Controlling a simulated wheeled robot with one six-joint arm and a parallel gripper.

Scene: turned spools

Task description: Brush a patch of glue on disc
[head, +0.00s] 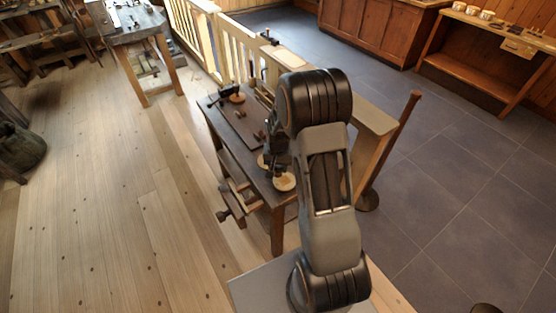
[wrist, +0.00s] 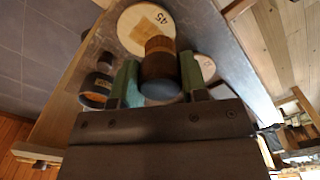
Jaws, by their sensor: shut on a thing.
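My gripper (wrist: 160,82) is shut on a brown, round-handled tool, likely the brush (wrist: 158,62), seen nearly end-on with a grey-blue end. Its bristles are hidden. Beyond it in the wrist view lies a pale round wooden disc (wrist: 132,42) marked 45, with a darker tan patch (wrist: 146,30) partly covered by the handle. I cannot tell whether the brush touches the disc. A second pale disc (wrist: 206,68) shows beside the right finger. In the head view my gripper (head: 272,158) is low over the near end of the workbench, beside a pale disc (head: 284,183).
A dark round pot with a label (wrist: 97,88) and a small dark cylinder (wrist: 105,62) stand left in the wrist view. The workbench (head: 228,127) bears another disc (head: 238,98) and small items at its far end. A pale railing (head: 235,50) runs behind it.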

